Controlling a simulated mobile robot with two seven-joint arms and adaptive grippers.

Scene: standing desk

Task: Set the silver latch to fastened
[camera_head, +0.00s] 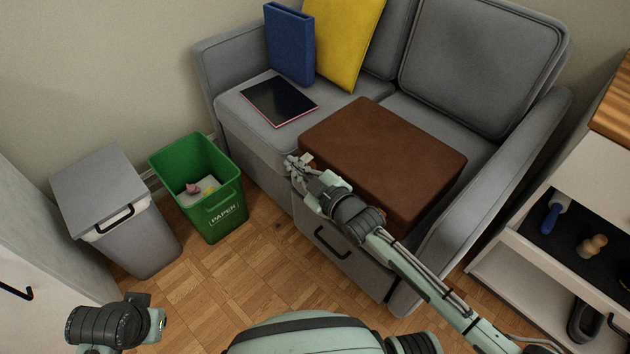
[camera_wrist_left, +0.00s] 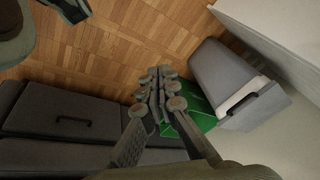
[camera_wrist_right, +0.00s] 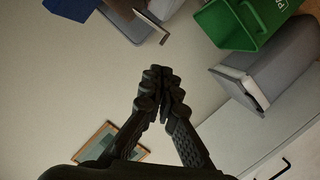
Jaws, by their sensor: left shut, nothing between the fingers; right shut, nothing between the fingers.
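A brown case (camera_head: 385,155) lies flat on the grey sofa. A small pale metal piece (camera_head: 307,158) stands out near its left front corner, close to my right gripper; I take it for the silver latch. In the right wrist view a bent silver piece (camera_wrist_right: 152,25) sticks out at the top, beyond the fingertips and apart from them. My right gripper (camera_head: 290,164) is shut and empty in front of the case; its fingertips meet in the right wrist view (camera_wrist_right: 160,85). My left gripper (camera_wrist_left: 158,90) is shut and empty, low at the left, away from the case.
A green paper bin (camera_head: 212,205) and a lidded grey bin (camera_head: 135,240) stand left of the sofa (camera_head: 350,250). A tablet (camera_head: 278,101), blue binder (camera_head: 288,45) and yellow cushion (camera_head: 343,40) are on the sofa. An open drawer (camera_head: 510,238) is at right.

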